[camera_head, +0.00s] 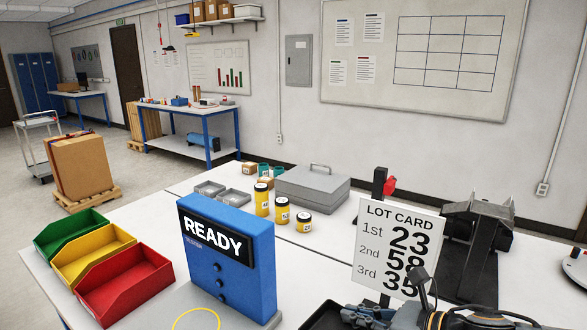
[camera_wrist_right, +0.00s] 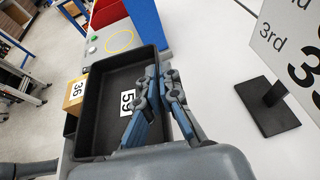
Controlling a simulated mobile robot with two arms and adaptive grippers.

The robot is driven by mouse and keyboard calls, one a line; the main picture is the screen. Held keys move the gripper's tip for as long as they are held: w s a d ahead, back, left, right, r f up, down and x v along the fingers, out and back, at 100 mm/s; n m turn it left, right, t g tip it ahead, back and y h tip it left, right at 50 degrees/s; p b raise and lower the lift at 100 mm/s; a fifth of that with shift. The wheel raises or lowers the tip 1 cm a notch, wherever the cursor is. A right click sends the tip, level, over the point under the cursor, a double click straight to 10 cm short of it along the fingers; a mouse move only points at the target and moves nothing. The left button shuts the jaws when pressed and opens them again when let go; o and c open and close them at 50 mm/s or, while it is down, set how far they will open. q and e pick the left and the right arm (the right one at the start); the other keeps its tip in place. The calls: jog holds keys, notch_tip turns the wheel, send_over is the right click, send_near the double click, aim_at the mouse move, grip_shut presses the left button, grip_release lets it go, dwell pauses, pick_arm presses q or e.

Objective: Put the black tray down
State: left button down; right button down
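The black tray (camera_wrist_right: 97,125) fills the middle of the right wrist view, and a corner of it (camera_head: 322,316) shows at the bottom of the head view. A white label (camera_wrist_right: 127,103) with a number lies inside it. My right gripper (camera_wrist_right: 158,78) is at the tray's right wall, one finger inside and one outside, closed on the rim. It also shows at the bottom of the head view (camera_head: 370,316). I cannot tell whether the tray touches the table. My left gripper is not in view.
A blue READY box (camera_head: 232,270) stands beyond the tray, with a red bin (camera_head: 125,285) to its left. The lot card (camera_head: 397,250) stands to the right on a black base (camera_wrist_right: 268,108). A small box labelled 36 (camera_wrist_right: 76,90) is left of the tray.

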jog(key=a+r, duration=0.1)
jog(key=w+a+r+m+t+h, duration=0.1)
jog(key=shift+a+r, duration=0.2)
jog(key=shift+a, duration=0.15)
jog(key=r+m+h, duration=0.1)
jog(key=r+m+t+h, duration=0.1)
jog(key=r+m, duration=0.1)
jog(key=shift+w+d+r+t+h, duration=0.2)
jog(key=shift+w+r+t+h, duration=0.1)
jog(key=shift+r+t+h, duration=0.1)
jog(key=s+d+r+m+t+h, duration=0.1)
jog(key=d+r+m+h, duration=0.2)
jog(key=d, duration=0.6)
jog(key=m+h, duration=0.2)
jog(key=h, duration=0.1)
jog(key=shift+s+m+t, duration=0.25)
jog(key=shift+m+t, duration=0.15)
